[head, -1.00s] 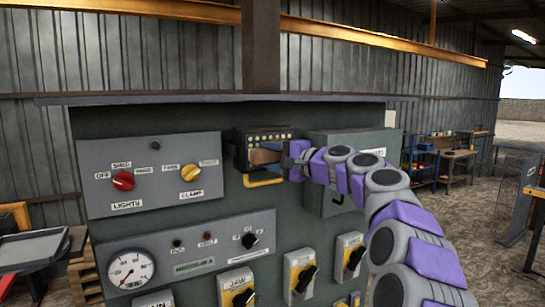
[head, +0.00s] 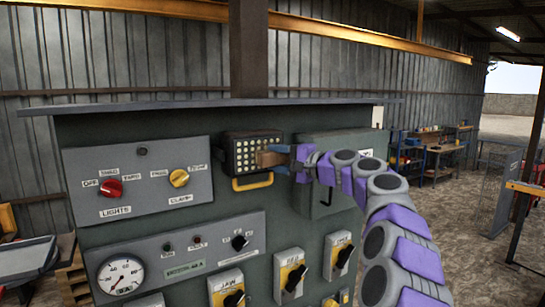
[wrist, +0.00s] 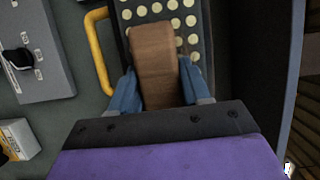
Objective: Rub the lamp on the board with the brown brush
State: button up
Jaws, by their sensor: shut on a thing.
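The lamp (head: 243,153) is a dark box with rows of pale round dots and a yellow handle, mounted on the grey-green board (head: 330,222). It also shows in the wrist view (wrist: 203,22), with the yellow handle on its left. My gripper (head: 285,157) is at the right side of the lamp. It is shut on the brown brush (head: 267,159), which lies between the two blue fingers in the wrist view (wrist: 153,62). The brush overlaps the dotted face; whether it touches is hard to tell. The brush hides some of the dots.
Left of the lamp is a panel with a red knob (head: 109,188) and a yellow knob (head: 179,178). Below are a gauge (head: 120,275) and several yellow switches. A grey box (head: 335,147) sits right of the lamp, behind my arm.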

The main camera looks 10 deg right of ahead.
jog(key=shift+w+d+r+p, duration=0.15)
jog(key=shift+w+d+p, duration=0.1)
jog(key=shift+d+p, duration=0.4)
jog(key=shift+d, duration=0.4)
jog(key=shift+a+f, duration=0.1)
jog(key=shift+f, duration=0.1)
